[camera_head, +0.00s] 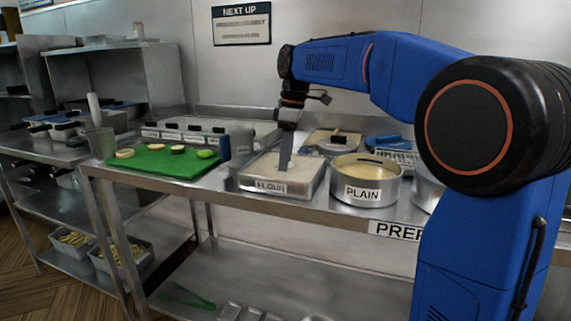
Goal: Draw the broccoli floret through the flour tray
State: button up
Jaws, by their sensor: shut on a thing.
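The flour tray (268,190) is a shallow metal tray labelled FLOUR, filled with pale flour, near the front edge of the prep counter. My gripper (288,122) is above the tray, pointing down. It is shut on a long, narrow grey tool (286,148), possibly tongs, which hangs upright. The tool's lower end reaches down to the flour, toward the back of the tray. I cannot make out a broccoli floret at its tip; it may be hidden or too small to see.
A round pot labelled PLAIN (366,185) stands right of the tray. A green board (163,163) with several vegetable pieces lies to the left, with lidded labelled bins (195,132) behind it. My blue arm covers the right side. Green tongs (186,295) lie on the lower shelf.

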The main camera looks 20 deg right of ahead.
jog(key=shift+r, duration=2.95)
jog(key=shift+r, duration=1.5)
